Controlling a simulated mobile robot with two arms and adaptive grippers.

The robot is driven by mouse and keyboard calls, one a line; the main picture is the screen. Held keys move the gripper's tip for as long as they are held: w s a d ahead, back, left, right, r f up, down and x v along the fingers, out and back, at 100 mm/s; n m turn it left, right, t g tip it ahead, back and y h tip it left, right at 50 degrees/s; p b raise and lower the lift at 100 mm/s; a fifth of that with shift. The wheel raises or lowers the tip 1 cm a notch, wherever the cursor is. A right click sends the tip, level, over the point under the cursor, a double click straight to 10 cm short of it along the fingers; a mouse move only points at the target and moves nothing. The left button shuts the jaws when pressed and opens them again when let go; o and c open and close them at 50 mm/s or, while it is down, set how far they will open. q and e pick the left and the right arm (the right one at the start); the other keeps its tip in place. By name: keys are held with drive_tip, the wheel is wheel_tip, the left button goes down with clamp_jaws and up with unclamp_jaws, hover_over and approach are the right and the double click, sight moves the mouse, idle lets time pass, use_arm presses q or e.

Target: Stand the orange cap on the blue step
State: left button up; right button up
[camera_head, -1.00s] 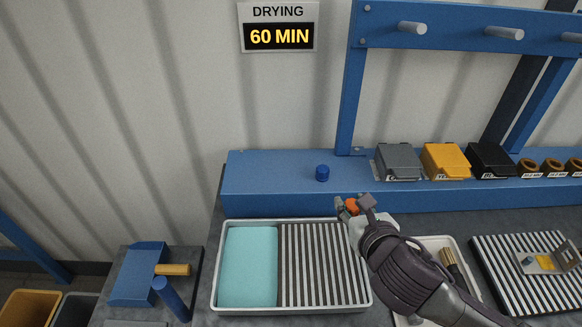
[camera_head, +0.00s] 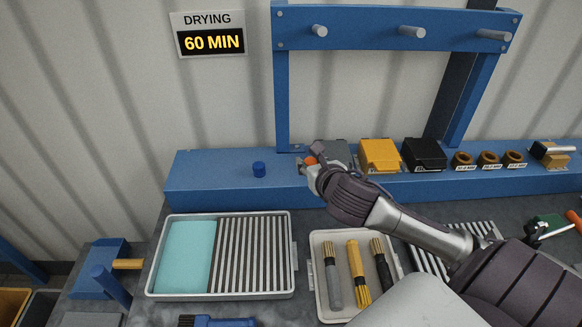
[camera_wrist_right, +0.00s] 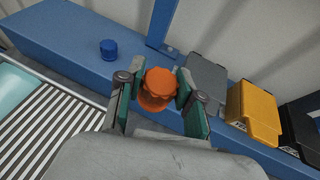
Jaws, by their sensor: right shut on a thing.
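The orange cap (camera_wrist_right: 157,88) is between the fingers of my right gripper (camera_wrist_right: 158,92), which is shut on it. In the head view the cap (camera_head: 310,160) shows as a small orange patch at the right gripper's (camera_head: 311,162) tip, partly hidden by the fingers. The gripper is at the blue step (camera_head: 210,180), in front of the grey box. I cannot tell whether the cap touches the step. A blue cap (camera_head: 259,169) stands on the step to the left, apart from the gripper; it also shows in the wrist view (camera_wrist_right: 108,50). My left gripper is not in view.
A grey box (camera_head: 335,153), a yellow box (camera_head: 379,155) and a black box (camera_head: 424,154) stand on the step to the right. A blue post (camera_head: 282,100) rises behind. The step is bare between the blue cap and the gripper. A tray (camera_head: 149,287) lies in front.

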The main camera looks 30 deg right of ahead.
drive_tip(key=w+d, duration=0.2)
drive_tip(key=d, duration=0.2)
drive_tip(key=p, duration=0.2)
hover_over(287, 173)
drive_tip(key=shift+m+h, duration=0.3)
drive_tip(key=f, duration=0.5)
drive_tip(key=shift+s+d+f, duration=0.1)
drive_tip(key=shift+s+f, duration=0.1)
drive_tip(key=shift+w+f, duration=0.15)
drive_tip(key=shift+w, duration=0.05)
drive_tip(key=shift+f, duration=0.25)
wheel_tip(287, 173, down, 2)
drive_tip(key=shift+f, duration=0.25)
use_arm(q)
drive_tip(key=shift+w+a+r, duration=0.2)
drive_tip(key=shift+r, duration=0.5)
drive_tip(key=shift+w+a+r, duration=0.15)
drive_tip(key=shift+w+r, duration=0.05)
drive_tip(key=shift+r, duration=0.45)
use_arm(e)
drive_tip(key=shift+f, duration=0.55)
drive_tip(key=shift+f, duration=0.2)
